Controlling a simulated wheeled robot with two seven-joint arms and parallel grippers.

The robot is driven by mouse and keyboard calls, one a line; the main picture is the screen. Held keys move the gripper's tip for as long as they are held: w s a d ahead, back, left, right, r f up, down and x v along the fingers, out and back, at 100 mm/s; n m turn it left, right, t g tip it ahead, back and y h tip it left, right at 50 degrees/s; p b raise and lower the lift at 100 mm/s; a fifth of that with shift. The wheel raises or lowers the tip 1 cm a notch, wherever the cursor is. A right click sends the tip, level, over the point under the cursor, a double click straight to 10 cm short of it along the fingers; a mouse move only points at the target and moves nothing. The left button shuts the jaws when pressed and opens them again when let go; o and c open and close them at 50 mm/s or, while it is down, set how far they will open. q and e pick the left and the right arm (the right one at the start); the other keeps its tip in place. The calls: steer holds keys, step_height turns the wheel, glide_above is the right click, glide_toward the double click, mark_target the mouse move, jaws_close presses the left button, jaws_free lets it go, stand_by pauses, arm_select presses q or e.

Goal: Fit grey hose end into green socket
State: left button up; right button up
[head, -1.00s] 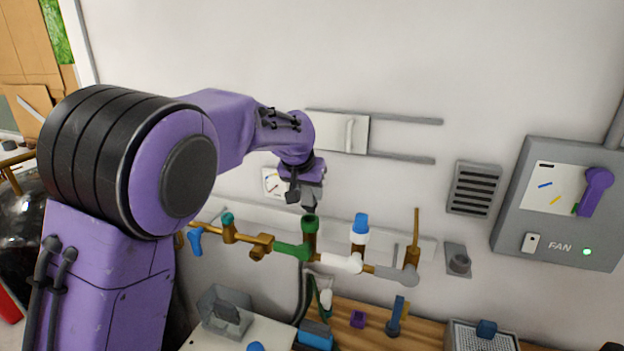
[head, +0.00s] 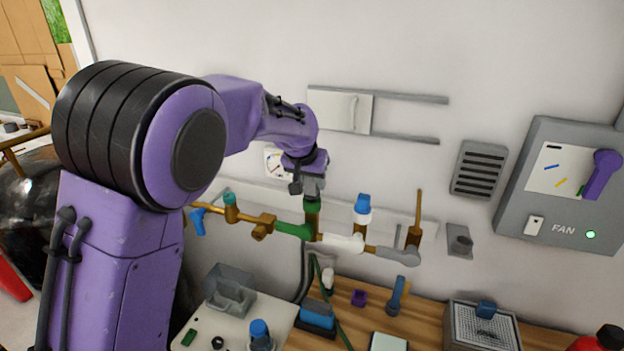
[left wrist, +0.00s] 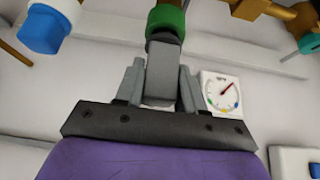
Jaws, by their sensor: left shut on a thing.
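My left gripper (head: 313,190) is above the manifold, just over the green socket (head: 312,205). In the left wrist view the gripper (left wrist: 161,85) has its two grey fingers on either side of a grey block-like piece, which I take as the grey hose end (left wrist: 160,75). Its far end, with a darker band, meets or overlaps the green socket's rim (left wrist: 166,20). I cannot tell how far in it is. No hose shows behind the grey piece. My right gripper is in neither view.
The brass manifold has a blue-and-white fitting (head: 362,213) right of the socket and a blue valve handle (head: 198,222) at left. A round gauge (left wrist: 221,92) is on the wall. Below, the wooden bench (head: 365,325) carries small items. A grey fan box (head: 560,185) stands right.

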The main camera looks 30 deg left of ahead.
arm_select(q)
steer(key=shift+s, duration=0.15)
stand_by(0.3)
steer(key=shift+f, duration=0.55)
steer(key=o, duration=0.9)
steer(key=shift+v, duration=1.45)
steer(key=v, duration=0.8)
